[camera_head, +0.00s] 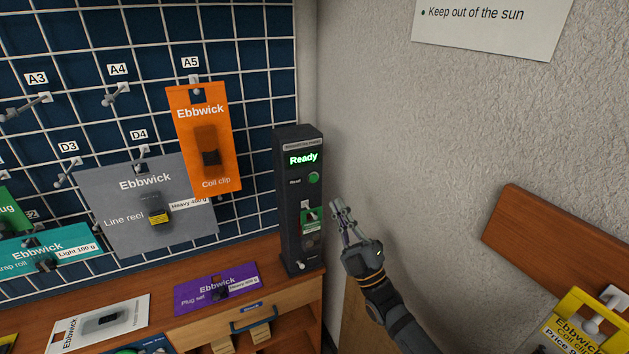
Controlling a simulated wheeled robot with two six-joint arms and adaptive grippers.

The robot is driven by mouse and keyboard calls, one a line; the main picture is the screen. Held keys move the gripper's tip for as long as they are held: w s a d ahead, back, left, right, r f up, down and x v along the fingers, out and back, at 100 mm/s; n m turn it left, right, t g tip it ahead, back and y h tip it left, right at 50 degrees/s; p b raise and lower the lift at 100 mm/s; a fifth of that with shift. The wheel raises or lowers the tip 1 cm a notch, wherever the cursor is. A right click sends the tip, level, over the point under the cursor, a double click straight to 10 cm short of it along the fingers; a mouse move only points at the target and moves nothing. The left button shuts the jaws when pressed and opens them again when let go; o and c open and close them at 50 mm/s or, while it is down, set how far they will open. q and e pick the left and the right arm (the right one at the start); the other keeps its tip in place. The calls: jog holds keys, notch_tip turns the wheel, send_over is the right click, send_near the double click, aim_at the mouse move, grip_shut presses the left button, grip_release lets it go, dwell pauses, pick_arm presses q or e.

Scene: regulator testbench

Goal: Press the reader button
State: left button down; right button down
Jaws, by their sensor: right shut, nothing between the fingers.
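The reader (286,205) is a tall dark box on the right end of the wooden counter, against the corner of the wall. Its screen (303,159) reads "Ready" in green letters. The round green reader button (314,179) is on its front, beside the word "Read". A small green card (311,222) shows lower on the reader's front. My right gripper (336,206) is shut and empty, just to the right of the reader and a little lower than the button. It looks apart from the button; the exact depth is hard to tell. My left gripper is not in view.
A pegboard grid holds an orange coil clip card (187,107) and a grey line reel card (105,193). A purple plug set card (190,299) lies on the counter (165,318). A wooden board (548,240) and a yellow card (570,332) are at right.

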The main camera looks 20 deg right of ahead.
aim_at(314, 178)
jog(key=shift+w+f, duration=0.1)
jog(key=shift+w+a+b, duration=0.1)
jog(key=shift+w+b, duration=3.55)
jog(key=shift+w, duration=0.7)
jog(key=shift+w, duration=0.45)
